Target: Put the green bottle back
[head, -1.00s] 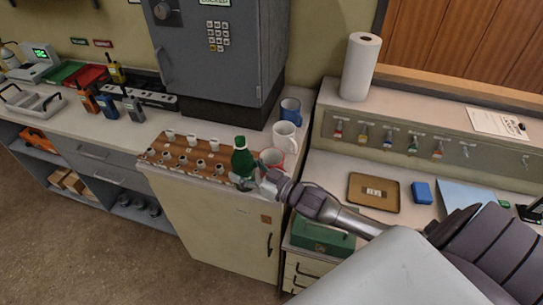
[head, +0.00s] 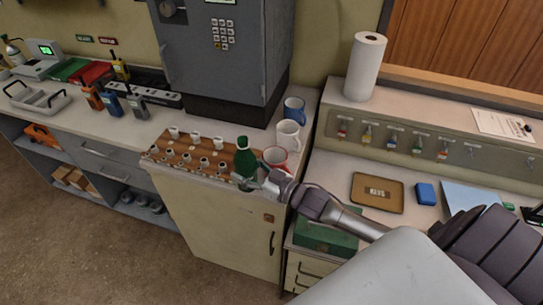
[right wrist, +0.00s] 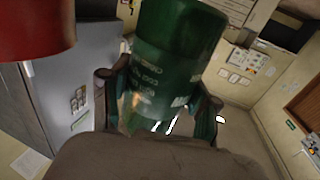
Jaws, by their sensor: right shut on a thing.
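The green bottle (head: 245,158) is upright at the front right of the cabinet top, beside a wooden rack (head: 190,157) with several white pieces. My right gripper (head: 250,182) is shut around the bottle's lower part. In the right wrist view the green bottle (right wrist: 172,60) with pale lettering sits between the two fingers of the gripper (right wrist: 160,105). I cannot tell whether the bottle's base touches the cabinet top. My left gripper is not in view.
A white-and-red mug (head: 274,158) stands close right of the bottle, with a white mug (head: 288,135) and a blue mug (head: 293,111) behind it. A grey safe (head: 225,60) stands at the back. A lower desk with a tray (head: 377,193) lies to the right.

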